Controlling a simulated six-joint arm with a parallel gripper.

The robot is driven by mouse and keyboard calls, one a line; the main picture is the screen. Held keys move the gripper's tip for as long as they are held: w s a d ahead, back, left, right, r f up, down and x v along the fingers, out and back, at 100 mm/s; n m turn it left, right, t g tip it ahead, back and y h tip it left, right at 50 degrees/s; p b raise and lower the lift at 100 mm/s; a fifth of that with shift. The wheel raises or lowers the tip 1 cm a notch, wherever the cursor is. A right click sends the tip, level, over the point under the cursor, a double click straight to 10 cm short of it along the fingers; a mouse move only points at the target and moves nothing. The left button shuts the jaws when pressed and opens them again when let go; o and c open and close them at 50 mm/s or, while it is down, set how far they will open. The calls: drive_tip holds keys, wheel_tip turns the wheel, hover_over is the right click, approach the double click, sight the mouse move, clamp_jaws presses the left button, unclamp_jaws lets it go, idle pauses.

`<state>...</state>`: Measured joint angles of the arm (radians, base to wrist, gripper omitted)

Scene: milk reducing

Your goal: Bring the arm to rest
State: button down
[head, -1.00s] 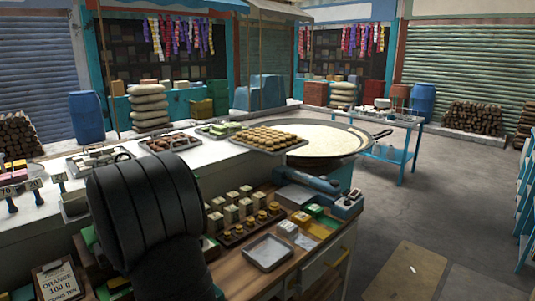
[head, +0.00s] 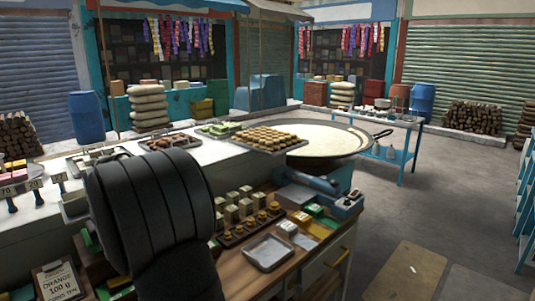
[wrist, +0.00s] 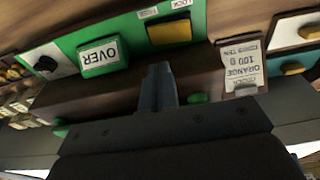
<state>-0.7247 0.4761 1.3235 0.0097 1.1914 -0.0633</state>
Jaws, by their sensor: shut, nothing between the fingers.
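My gripper (wrist: 158,88) shows in the wrist view, with its fingers together and nothing held. It is over a brown wooden counter, with the picture turned upside down. A green panel with a block labelled OVER (wrist: 102,55) and a yellow pad (wrist: 170,33) lies beyond the fingertips. A clipped card reading ORANGE 100 g (wrist: 240,68) is to the right. In the head view my dark arm link fills the lower left and the gripper itself is hidden. The same card (head: 57,280) stands at the bottom left there.
A wide pan of milk (head: 330,139) stands behind the counter, beside a tray of round sweets (head: 270,140). An empty metal tray (head: 268,252) lies on the counter's right part. A blue table (head: 400,155) stands behind. The floor at right is mostly clear.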

idle(0.4)
wheel_tip(320, 180, down, 7)
drive_tip(key=shift+r, duration=0.15)
drive_tip(key=shift+r, duration=0.1)
idle(0.4)
